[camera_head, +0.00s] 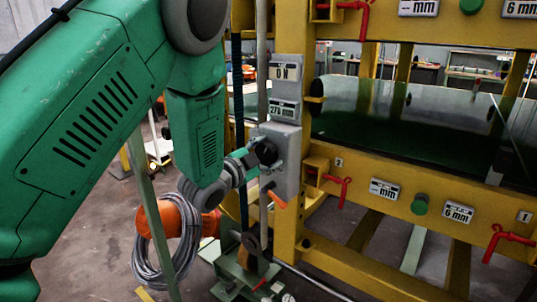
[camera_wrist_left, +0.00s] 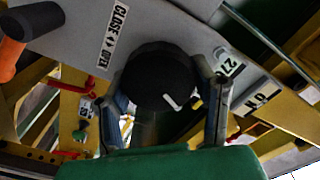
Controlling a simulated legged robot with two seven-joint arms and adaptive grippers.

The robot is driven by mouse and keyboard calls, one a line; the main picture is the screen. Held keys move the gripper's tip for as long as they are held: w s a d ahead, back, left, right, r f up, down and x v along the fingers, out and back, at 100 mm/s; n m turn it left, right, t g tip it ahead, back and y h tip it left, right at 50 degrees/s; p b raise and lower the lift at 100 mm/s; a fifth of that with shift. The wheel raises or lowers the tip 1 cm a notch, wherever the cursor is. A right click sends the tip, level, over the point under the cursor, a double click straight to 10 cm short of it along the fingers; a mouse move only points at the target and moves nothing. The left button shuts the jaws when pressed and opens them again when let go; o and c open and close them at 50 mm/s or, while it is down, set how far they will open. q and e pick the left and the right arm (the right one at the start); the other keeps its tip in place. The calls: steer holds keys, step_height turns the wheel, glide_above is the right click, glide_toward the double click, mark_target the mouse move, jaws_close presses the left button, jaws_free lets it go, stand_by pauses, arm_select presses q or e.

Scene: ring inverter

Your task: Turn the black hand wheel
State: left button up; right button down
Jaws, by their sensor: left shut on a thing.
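The black hand wheel (camera_head: 265,152) sits on the front of a grey control box (camera_head: 287,178) on the yellow frame. It also shows in the left wrist view (camera_wrist_left: 160,75), round and dark with a small white mark at its lower right. My left gripper (camera_head: 260,156) comes in from the left at the wheel. In the left wrist view its fingers (camera_wrist_left: 170,92) stand on both sides of the wheel and are shut on it. The gripper partly hides the wheel in the head view. My right gripper is in neither view.
An orange-handled lever (camera_head: 277,200) sticks out below the wheel. A "CLOSE OPEN" label (camera_wrist_left: 112,36) is beside the wheel. The yellow frame (camera_head: 400,205) carries red handles (camera_head: 340,190) to the right. A coiled grey cable (camera_head: 168,245) hangs below my arm.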

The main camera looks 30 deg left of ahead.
arm_select(q)
steer(key=shift+s+f, duration=0.15)
steer(key=shift+f, duration=0.3)
steer(key=o, duration=1.2)
steer(key=shift+c, duration=0.2)
steer(key=shift+a+r, duration=0.1)
steer(key=s, duration=0.7)
steer(key=s+a, duration=0.1)
steer(key=s, duration=0.3)
steer(key=shift+s, duration=0.35)
